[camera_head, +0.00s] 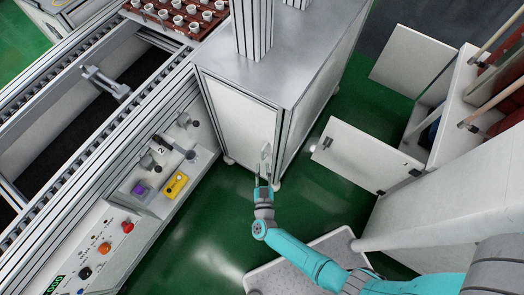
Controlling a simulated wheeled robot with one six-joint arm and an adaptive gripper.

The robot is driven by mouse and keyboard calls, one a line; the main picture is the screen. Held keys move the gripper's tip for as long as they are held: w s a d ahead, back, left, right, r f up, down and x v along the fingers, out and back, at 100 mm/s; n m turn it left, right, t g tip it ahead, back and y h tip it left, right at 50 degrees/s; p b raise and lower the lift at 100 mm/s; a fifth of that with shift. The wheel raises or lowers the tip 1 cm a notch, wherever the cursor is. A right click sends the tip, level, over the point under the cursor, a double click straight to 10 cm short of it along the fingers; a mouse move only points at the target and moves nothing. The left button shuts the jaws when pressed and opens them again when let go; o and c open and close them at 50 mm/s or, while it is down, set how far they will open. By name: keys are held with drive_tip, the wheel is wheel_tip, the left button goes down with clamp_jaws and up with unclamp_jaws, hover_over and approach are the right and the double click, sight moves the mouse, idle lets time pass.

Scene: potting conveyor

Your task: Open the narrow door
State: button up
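A narrow white door (238,116) forms the front of the metal-topped cabinet in the middle of the head view. It looks closed, flush in its frame. A small pale handle (265,152) is on the door's right side, low in the picture. My gripper (262,172) is just below the handle in the picture, pointing at it. Its two thin fingers look apart, with nothing visible held between them. Whether a finger touches the handle is too small to tell.
A conveyor (95,95) with a control panel (98,250) runs along the left. A cabinet on the right has two open white doors (366,156) (411,60) and long-handled tools. A grey platform (300,268) is at the bottom. Green floor (200,235) is clear before the narrow door.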

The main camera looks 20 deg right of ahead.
sight(262, 154)
drive_tip(key=x, duration=0.7)
drive_tip(key=shift+w+d, duration=0.1)
drive_tip(key=shift+w, duration=0.25)
drive_tip(key=shift+c, duration=0.3)
clamp_jaws()
